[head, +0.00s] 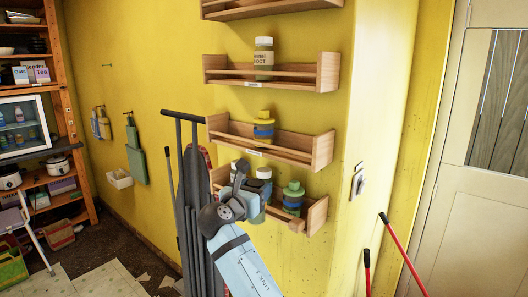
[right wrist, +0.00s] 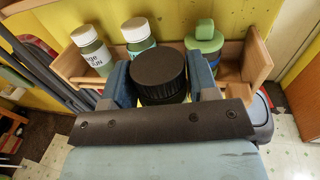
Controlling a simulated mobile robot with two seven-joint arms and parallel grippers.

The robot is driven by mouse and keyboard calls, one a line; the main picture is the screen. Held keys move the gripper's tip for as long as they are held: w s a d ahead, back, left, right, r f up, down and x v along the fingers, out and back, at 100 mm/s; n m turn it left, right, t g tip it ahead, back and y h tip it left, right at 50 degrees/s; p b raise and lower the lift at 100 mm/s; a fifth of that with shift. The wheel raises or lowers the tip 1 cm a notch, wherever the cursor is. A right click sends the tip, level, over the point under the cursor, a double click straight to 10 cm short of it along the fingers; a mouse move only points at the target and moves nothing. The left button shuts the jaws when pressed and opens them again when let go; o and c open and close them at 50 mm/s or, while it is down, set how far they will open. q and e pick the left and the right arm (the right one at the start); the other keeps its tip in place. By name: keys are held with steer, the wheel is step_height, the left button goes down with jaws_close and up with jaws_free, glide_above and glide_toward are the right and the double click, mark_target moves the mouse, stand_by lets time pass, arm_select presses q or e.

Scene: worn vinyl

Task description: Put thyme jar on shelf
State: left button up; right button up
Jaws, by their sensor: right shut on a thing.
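My right gripper (right wrist: 160,85) is shut on a black-lidded jar (right wrist: 158,68), seen from above in the right wrist view. Its label is hidden, so I cannot read whether it says thyme. In the head view my right gripper (head: 240,200) is in front of the lowest wooden wall shelf (head: 317,216); the shelf also shows in the right wrist view (right wrist: 258,58). On this shelf stand two white-lidded jars (right wrist: 91,47) (right wrist: 138,36) and a green-lidded jar (right wrist: 204,40). The held jar is in front of them. My left gripper is not in view.
Above, a middle shelf (head: 322,150) holds a yellow-and-blue jar (head: 263,127), and an upper shelf (head: 328,72) holds a white-lidded jar (head: 263,60). A folded ironing board (head: 190,215) leans left of the lowest shelf. Red-handled tools (head: 400,250) stand at right.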

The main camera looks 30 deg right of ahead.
steer(key=r+m+g, duration=0.1)
steer(key=r, duration=0.2)
steer(key=w+a+r+m+g+h, duration=0.1)
steer(key=r, duration=0.2)
steer(key=r+g+h, duration=0.1)
steer(key=r, duration=0.2)
steer(key=shift+w+a+m+g, duration=0.2)
steer(key=shift+m+g, duration=0.2)
steer(key=s+a+r+m+g+h, duration=0.1)
steer(key=a+r+m+g, duration=0.1)
steer(key=r, duration=0.4)
steer(key=s+a+r+m+g, duration=0.1)
steer(key=a+r+g, duration=0.15)
steer(key=r, duration=0.25)
steer(key=shift+g, duration=0.25)
steer(key=d+p, duration=0.1)
steer(key=d, duration=0.5)
steer(key=w+d+p, duration=0.1)
steer(key=d, duration=0.5)
steer(key=d+p, duration=0.2)
steer(key=d, duration=0.4)
steer(key=shift+w+r, duration=0.15)
steer(key=shift+r, duration=0.2)
steer(key=shift+d, duration=0.25)
steer(key=shift+d+f, duration=0.1)
steer(key=shift+f, duration=0.15)
step_height(320, 180, down, 3)
steer(key=shift+r+p, duration=0.1)
steer(key=shift+p, duration=0.55)
steer(key=shift+f, duration=0.25)
